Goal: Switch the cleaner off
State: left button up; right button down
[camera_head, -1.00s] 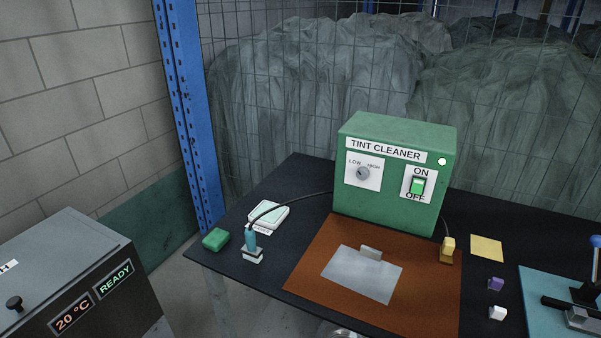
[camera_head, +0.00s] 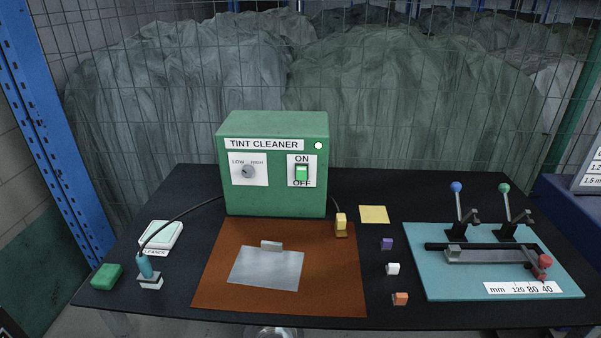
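The tint cleaner (camera_head: 240,200) is a green box at the back of the black table. Its front carries a grey LOW/HIGH knob (camera_head: 248,171) and a green rocker switch (camera_head: 301,174) between the labels ON and OFF. A round white light (camera_head: 318,146) shows at its upper right. One cable runs left to a teal handpiece (camera_head: 145,266) standing in a small holder; another cable goes down to a yellow clamp-like piece (camera_head: 341,224). Which way the rocker is pressed is hard to tell. Neither gripper is in view.
A brown mat (camera_head: 215,280) with a metal plate (camera_head: 265,269) lies before the cleaner. A green block (camera_head: 107,277) and white pad (camera_head: 161,236) lie left. Small blocks and a teal lever fixture (camera_head: 440,282) are right. Wire mesh stands behind.

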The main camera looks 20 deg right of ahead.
aim_at(302, 170)
jog(key=k+l, duration=0.1)
jog(key=l, duration=0.55)
jog(key=k+l, duration=0.1)
jog(key=l, duration=0.55)
jog(key=z, duration=0.05)
